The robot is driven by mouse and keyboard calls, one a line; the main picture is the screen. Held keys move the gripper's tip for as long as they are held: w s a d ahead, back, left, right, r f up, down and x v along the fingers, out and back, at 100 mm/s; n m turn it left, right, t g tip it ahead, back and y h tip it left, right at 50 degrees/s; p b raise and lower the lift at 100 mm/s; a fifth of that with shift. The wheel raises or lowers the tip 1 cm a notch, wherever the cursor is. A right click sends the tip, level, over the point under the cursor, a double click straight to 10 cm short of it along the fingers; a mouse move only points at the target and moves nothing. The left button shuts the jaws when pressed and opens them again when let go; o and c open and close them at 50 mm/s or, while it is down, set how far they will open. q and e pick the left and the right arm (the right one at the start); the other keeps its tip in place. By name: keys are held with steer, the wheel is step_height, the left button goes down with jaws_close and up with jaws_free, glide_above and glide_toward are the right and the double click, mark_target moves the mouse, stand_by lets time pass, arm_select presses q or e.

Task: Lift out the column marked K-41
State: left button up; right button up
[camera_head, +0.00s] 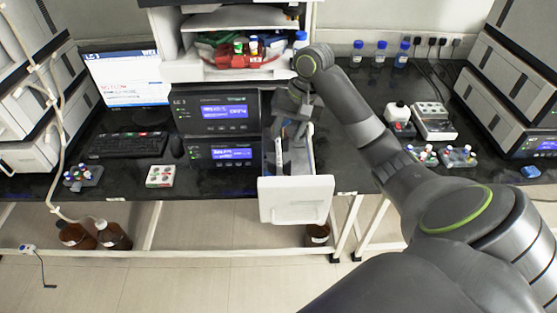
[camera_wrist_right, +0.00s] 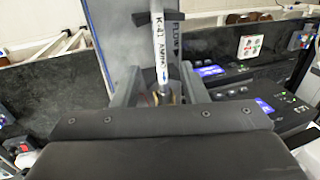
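The column marked K-41 (camera_wrist_right: 160,45) is a slim white tube with dark lettering. In the right wrist view it runs down the middle, between the finger parts of my right gripper (camera_wrist_right: 160,88). In the head view the column (camera_head: 283,152) stands in the open, white-fronted drawer (camera_head: 296,200). My right gripper (camera_head: 291,105) is over the drawer, at the column's upper end. Dark pieces lie on both sides of the column; I cannot tell whether they grip it. My left gripper is not in view.
Two black instrument units (camera_head: 215,112) with lit displays stand directly left of the drawer. A shelf (camera_head: 225,68) with a red item is above. A keyboard (camera_head: 128,145) and a vial rack (camera_head: 82,178) lie left. More racks (camera_head: 459,156) and a white-topped device (camera_head: 433,121) stand right.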

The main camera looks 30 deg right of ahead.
mark_target(279, 152)
steer(key=shift+p+x, duration=0.3)
steer(key=shift+x, duration=0.55)
steer(key=p+x, duration=0.1)
steer(key=x, duration=0.3)
steer(key=shift+f, duration=0.1)
steer(key=shift+c, duration=0.3)
jaws_close()
